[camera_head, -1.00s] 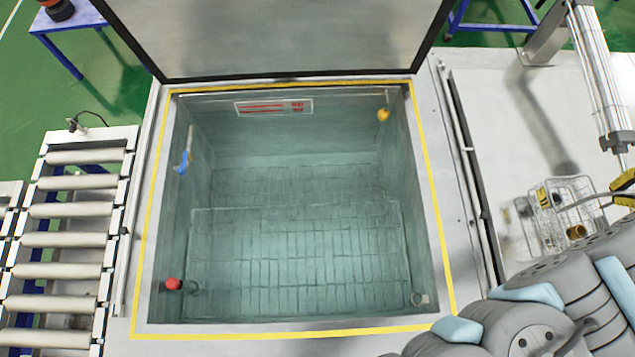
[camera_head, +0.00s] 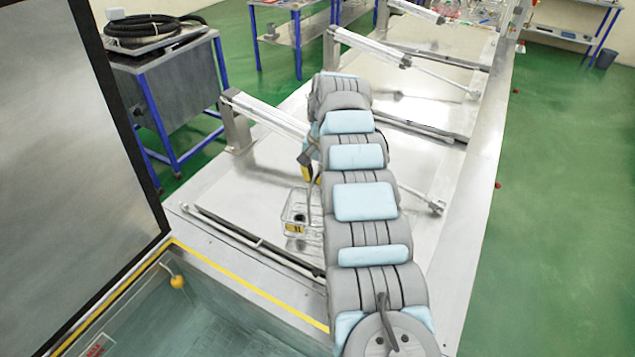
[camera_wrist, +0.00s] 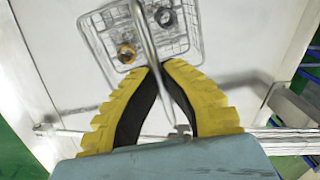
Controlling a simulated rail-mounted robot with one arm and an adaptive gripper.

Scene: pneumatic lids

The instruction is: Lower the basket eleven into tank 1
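The wire basket (camera_head: 291,203) shows left of my arm in the head view, with a yellow tag and a dark round part; its number is not readable. My gripper (camera_wrist: 160,64) has yellow fingers drawn together at the tips around the basket's thin handle, and the basket (camera_wrist: 190,42) is beyond them in the wrist view. The basket appears to hang over a pale closed lid. My arm hides part of the gripper and basket in the head view. The open tank (camera_head: 205,316) with a yellow border is at the lower left, partly cut off; no tank number is readable.
The raised tank lid (camera_head: 75,140) stands at the left. A pneumatic cylinder (camera_head: 265,112) slants behind the basket, and a dark-edged rail (camera_head: 255,240) lies between basket and tank. A blue-legged cart (camera_head: 175,85) with a coiled hose stands behind.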

